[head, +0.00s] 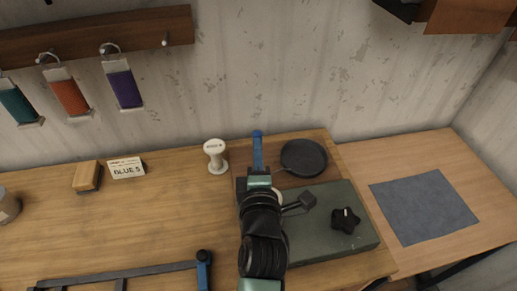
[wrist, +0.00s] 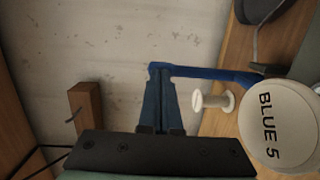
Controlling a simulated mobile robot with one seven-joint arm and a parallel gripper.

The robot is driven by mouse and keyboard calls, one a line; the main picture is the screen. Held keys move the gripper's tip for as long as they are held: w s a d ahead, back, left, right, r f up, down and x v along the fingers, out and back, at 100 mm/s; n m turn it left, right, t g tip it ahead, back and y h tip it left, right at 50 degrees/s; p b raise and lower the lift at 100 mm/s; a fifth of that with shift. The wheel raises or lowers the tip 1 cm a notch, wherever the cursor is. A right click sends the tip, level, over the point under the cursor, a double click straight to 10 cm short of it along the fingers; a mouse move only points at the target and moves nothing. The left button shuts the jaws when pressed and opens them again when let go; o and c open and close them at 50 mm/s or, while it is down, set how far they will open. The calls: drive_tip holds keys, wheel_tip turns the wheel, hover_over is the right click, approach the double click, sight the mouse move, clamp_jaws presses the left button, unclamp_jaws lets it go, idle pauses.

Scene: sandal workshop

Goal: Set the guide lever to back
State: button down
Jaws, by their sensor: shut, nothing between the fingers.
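In the head view, a grey-green machine box (head: 325,245) sits on the bench, with a short dark lever ending in a grey block (head: 307,199) and a black star knob (head: 345,219). A blue bar with a rounded end (head: 257,146) shows just beyond my arm. In the wrist view, the blue bar (wrist: 205,73) runs right from close to my fingertips; I cannot tell whether they touch. Neither lever carries a label, so which is the guide lever is unclear. My gripper (wrist: 160,82) is shut and empty. My arm hides the box's left part.
A white spool (head: 215,157) stands left of my gripper. A dark round pan (head: 304,157) lies behind the box. A dark frame (head: 120,273) lies front left. A grey mat (head: 424,206) lies on the right table.

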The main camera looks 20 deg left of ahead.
sight(254, 133)
drive_tip(key=w+p, duration=0.1)
drive_tip(key=w+a+r+g+h+p, duration=0.1)
drive_tip(key=p, duration=0.1)
drive_tip(key=w+a+g+p, duration=0.1)
drive_tip(key=shift+w+a+r+p, duration=0.1)
drive_tip(key=shift+w+r+p, duration=0.15)
drive_tip(key=shift+p, duration=0.15)
drive_tip(key=w+a+f+g+h, duration=0.1)
drive_tip(key=w+a+f+g+p, duration=0.1)
drive_tip(key=w+g, duration=0.1)
drive_tip(key=shift+w+a+n+h+p, duration=0.1)
drive_tip(key=shift+a+n+h+p, duration=0.05)
drive_tip(key=shift+n+h+p, duration=0.2)
drive_tip(key=shift+s+d+f, duration=0.2)
drive_tip(key=shift+s+d, duration=0.25)
drive_tip(key=shift+s, duration=0.25)
drive_tip(key=shift+r+p, duration=0.1)
drive_tip(key=shift+p, duration=0.3)
